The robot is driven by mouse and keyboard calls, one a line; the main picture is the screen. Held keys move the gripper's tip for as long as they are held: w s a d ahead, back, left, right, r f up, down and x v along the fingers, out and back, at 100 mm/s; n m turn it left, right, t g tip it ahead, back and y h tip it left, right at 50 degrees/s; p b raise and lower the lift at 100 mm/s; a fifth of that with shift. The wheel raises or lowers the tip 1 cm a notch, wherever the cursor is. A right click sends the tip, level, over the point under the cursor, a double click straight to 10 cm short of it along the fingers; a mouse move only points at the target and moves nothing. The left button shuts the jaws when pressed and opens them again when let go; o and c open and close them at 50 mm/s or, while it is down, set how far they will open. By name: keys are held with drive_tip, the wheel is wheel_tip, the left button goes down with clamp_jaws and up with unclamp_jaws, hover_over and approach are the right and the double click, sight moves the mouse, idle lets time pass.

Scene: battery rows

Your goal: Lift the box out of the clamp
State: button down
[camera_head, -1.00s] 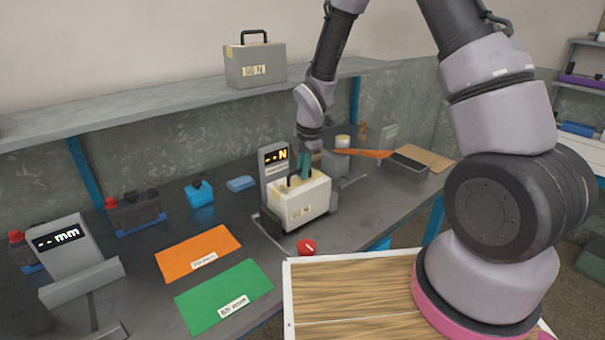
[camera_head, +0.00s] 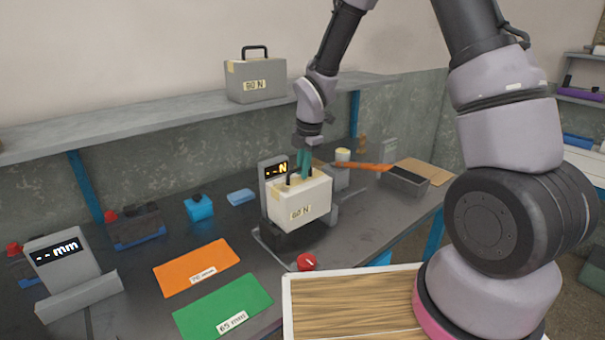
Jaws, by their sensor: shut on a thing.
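The box (camera_head: 303,203) is cream white with a black handle and a label that seems to read 80 N. It hangs tilted above the clamp (camera_head: 285,238), whose dark base shows below it. The clamp's upright display (camera_head: 276,169) behind the box shows dashes and N. My gripper (camera_head: 304,165), with teal fingers, points down and is shut on the box at its top by the handle. The exact contact at the handle is too small to see.
A red knob (camera_head: 306,262) sits before the clamp. Orange (camera_head: 195,266) and green (camera_head: 222,306) mats lie left of it. A grey tray (camera_head: 407,181) and an orange-handled tool (camera_head: 362,166) lie to the right. A grey box (camera_head: 253,79) stands on the shelf above.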

drive_tip(key=shift+r, duration=2)
